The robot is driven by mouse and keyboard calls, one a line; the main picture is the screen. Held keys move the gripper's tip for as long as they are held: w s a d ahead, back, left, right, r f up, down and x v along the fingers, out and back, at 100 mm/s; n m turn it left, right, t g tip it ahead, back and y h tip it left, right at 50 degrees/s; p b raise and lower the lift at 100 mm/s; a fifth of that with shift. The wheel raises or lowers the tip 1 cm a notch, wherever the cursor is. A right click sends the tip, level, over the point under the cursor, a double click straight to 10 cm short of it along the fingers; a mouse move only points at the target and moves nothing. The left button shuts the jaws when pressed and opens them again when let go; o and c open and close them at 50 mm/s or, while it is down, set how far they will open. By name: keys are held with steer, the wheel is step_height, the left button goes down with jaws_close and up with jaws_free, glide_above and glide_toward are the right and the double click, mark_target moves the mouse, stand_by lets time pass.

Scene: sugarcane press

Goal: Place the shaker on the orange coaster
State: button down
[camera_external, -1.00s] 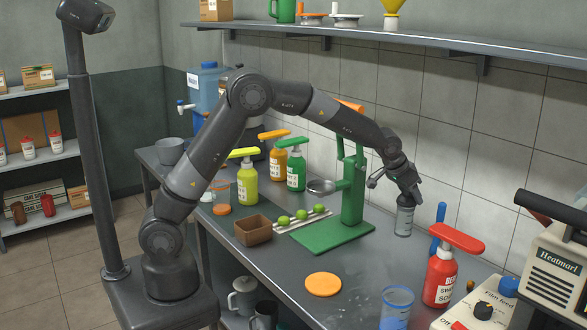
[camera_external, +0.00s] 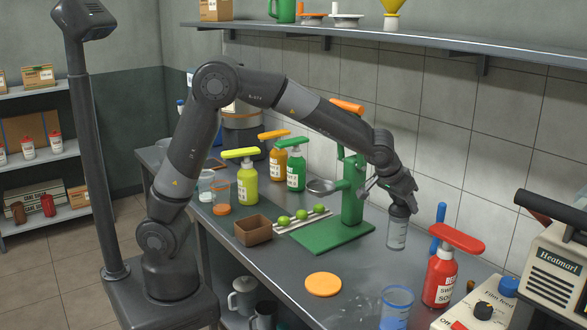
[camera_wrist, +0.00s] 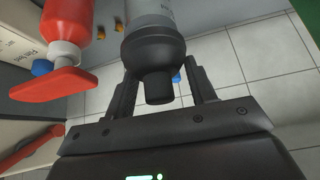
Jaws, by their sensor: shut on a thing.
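The shaker (camera_external: 397,232) is a grey cylinder with a dark cap, upright to the right of the green press. My gripper (camera_external: 400,203) is shut on its dark top from above. In the wrist view the shaker's black cap (camera_wrist: 155,58) sits between the two fingers of my gripper (camera_wrist: 160,88). I cannot tell how far the shaker's base is above the counter. The orange coaster (camera_external: 323,284) lies flat and empty near the counter's front edge, in front and to the left of the shaker.
The green press (camera_external: 352,195) stands left of the shaker, with limes on a tray (camera_external: 303,219) and a brown box (camera_external: 253,230) beyond. A red bottle (camera_external: 440,278), a blue-rimmed glass (camera_external: 396,308) and a Heatmarl machine (camera_external: 555,262) stand on the right. Counter between shaker and coaster is clear.

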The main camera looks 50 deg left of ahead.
steer(key=s+a+r+n+g+y, duration=0.15)
steer(key=s+n, duration=0.25)
steer(key=s, duration=1)
steer(key=s+a+n+y, duration=0.3)
steer(key=s+n, duration=0.1)
steer(key=s, duration=1)
steer(key=w+r+x, duration=0.1)
steer(key=w+x, duration=0.2)
steer(key=x, duration=1.2)
steer(key=shift+a+r, duration=0.2)
steer(key=shift+r, duration=0.15)
steer(key=shift+w+f+h, duration=0.1)
steer(key=shift+h, duration=0.15)
steer(key=c, duration=0.6)
jaws_free()
steer(key=v, duration=1.2)
steer(key=shift+s, duration=0.2)
